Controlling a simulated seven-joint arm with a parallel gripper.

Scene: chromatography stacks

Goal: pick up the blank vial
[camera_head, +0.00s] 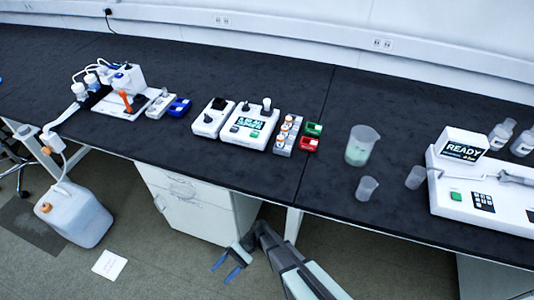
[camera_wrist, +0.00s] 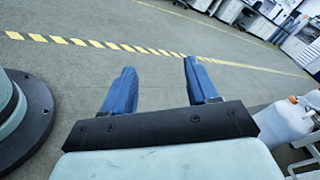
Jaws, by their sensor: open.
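My gripper (camera_head: 229,269) hangs low in front of the bench in the head view, below the bench top, near the white cabinet. Its two blue fingers are spread apart with nothing between them. In the wrist view the gripper (camera_wrist: 160,90) faces open floor, and no vial shows there. On the bench, a small rack (camera_head: 281,148) holds several vials with orange and white tops. I cannot tell which of these, if any, is the blank vial. The vials stand well above and to the right of my gripper in the picture.
Beside the rack are a green block (camera_head: 313,129) and a red block (camera_head: 308,145). A white instrument (camera_head: 249,127) stands left of it. Beakers (camera_head: 362,146) and a READY device (camera_head: 463,148) are to the right. A white jug (camera_head: 74,216) stands on the floor. The bench's front edge lies above my gripper.

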